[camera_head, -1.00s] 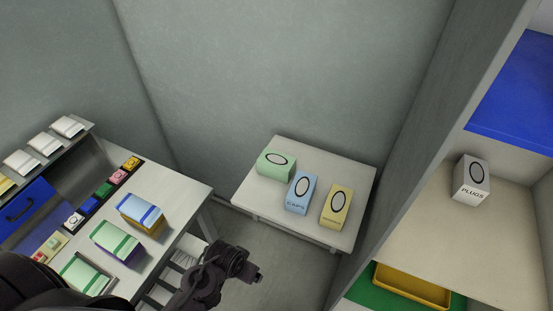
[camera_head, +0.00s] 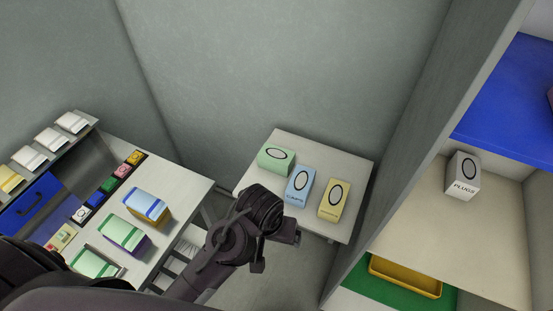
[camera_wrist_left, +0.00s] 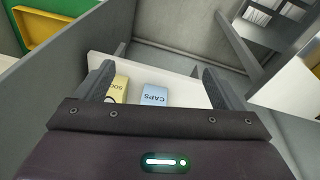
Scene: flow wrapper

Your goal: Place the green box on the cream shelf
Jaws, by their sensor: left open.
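The green box (camera_head: 276,160) lies on the small white table (camera_head: 345,163), at its back left, left of a blue box (camera_head: 299,187). The cream shelf (camera_head: 430,235) is on the right, between a blue shelf above and a green one below. My left gripper (camera_head: 288,236) is in front of the small table's near edge, apart from the green box. In the left wrist view its two fingers (camera_wrist_left: 160,85) are open with nothing gripped. The green box does not show in the wrist view. My right gripper is not in view.
A yellow box (camera_head: 334,200) stands right of the blue box. A grey PLUGS box (camera_head: 462,176) stands on the cream shelf's back left; the shelf's front is clear. The grey side panel (camera_head: 425,130) separates table and shelves. A yellow tray (camera_head: 405,276) sits on the green shelf (camera_head: 345,299).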

